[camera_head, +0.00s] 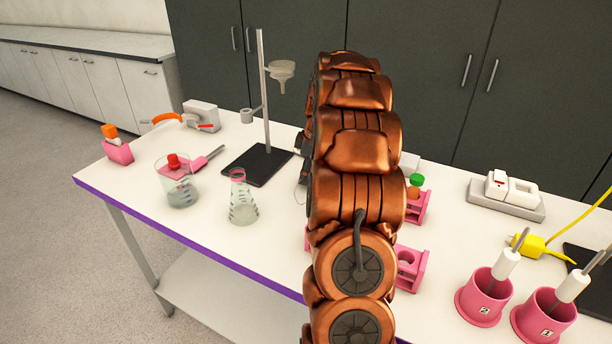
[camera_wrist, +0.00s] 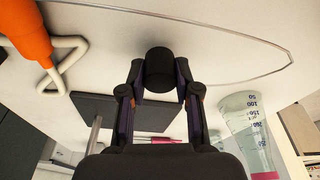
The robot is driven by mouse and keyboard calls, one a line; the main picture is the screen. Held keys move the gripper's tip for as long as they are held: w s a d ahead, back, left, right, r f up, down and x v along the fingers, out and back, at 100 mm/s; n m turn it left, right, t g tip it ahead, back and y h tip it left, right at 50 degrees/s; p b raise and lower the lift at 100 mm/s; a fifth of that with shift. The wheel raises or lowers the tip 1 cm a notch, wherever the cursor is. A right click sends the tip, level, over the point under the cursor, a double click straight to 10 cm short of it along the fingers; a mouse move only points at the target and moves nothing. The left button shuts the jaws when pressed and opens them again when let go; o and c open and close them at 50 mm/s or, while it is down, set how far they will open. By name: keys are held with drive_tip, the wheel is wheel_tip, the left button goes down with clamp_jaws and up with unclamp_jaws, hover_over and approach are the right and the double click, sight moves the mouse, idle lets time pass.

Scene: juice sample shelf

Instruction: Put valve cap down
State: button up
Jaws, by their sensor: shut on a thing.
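The valve cap (camera_wrist: 159,68) looks like a small black cylinder in the wrist view. My gripper (camera_wrist: 159,88) is shut on it, with one dark finger on each side. The cap is held over the white table top (camera_wrist: 215,55); I cannot tell whether it touches the surface. In the head view my copper-coloured arm hides most of the gripper and the cap.
The stand's black base (camera_head: 257,165) is left of my arm, with a flask (camera_head: 242,203) and a beaker (camera_head: 178,184) nearby. A thin wire (camera_wrist: 225,80) and an orange-handled tool (camera_wrist: 24,30) lie near the gripper. Pink racks (camera_head: 408,268) are right of my arm.

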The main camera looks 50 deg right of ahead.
drive_tip(key=shift+f, duration=0.7)
drive_tip(key=shift+f, duration=0.1)
drive_tip(key=shift+f, duration=0.1)
drive_tip(key=o, duration=1)
drive_tip(key=b+v, duration=0.2)
drive_tip(key=v, duration=1)
